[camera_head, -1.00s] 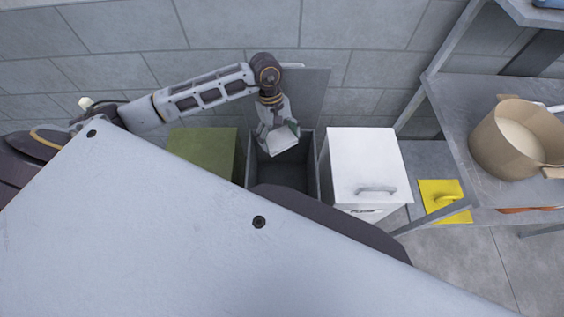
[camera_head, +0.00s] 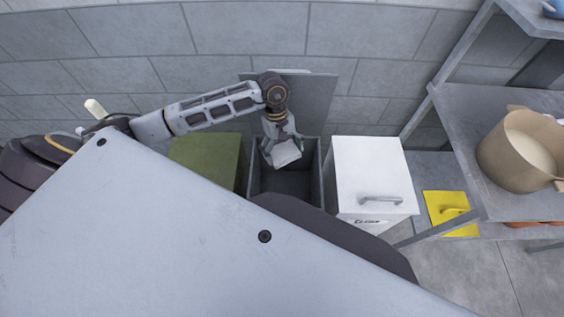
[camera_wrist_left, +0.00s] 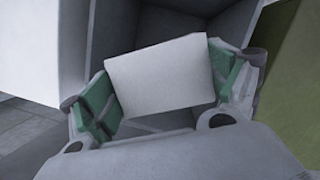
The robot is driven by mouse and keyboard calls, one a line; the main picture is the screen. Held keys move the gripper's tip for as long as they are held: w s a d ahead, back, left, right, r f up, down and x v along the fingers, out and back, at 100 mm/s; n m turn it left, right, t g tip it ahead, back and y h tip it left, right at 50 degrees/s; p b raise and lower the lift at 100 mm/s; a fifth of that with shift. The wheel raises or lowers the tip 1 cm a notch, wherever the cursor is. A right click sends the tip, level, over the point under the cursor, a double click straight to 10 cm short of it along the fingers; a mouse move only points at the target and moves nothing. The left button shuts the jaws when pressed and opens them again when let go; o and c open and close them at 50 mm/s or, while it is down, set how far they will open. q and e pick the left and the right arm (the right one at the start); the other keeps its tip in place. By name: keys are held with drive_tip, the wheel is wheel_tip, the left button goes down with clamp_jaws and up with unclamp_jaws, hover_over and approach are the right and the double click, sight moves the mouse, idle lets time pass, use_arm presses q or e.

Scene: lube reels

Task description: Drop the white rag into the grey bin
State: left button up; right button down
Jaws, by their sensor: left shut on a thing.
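The white rag (camera_head: 286,153) is held in my left gripper (camera_head: 282,150), which is shut on it. The rag also shows in the left wrist view (camera_wrist_left: 161,76), between the green-padded fingers. The grey bin (camera_head: 316,175) stands open, with its lid (camera_head: 318,95) raised against the wall behind. In the head view the rag and gripper are over the bin's opening, toward its back left. In the left wrist view the bin's dark inside lies behind the rag. The bin's front is hidden by my own body. My right gripper is not in view.
A green bin (camera_head: 205,160) stands close on the left and a white closed bin (camera_head: 372,170) with a handle on the right. A metal shelf (camera_head: 465,125) at right bears a brown pot (camera_head: 518,150).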

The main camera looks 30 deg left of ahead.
use_arm(q)
drive_tip(key=shift+f, duration=1.05)
drive_tip(key=o, duration=0.8)
drive_tip(key=shift+c, duration=0.2)
drive_tip(key=shift+r, duration=5.05)
drive_tip(key=shift+s+f, duration=0.1)
drive_tip(key=shift+s, duration=0.1)
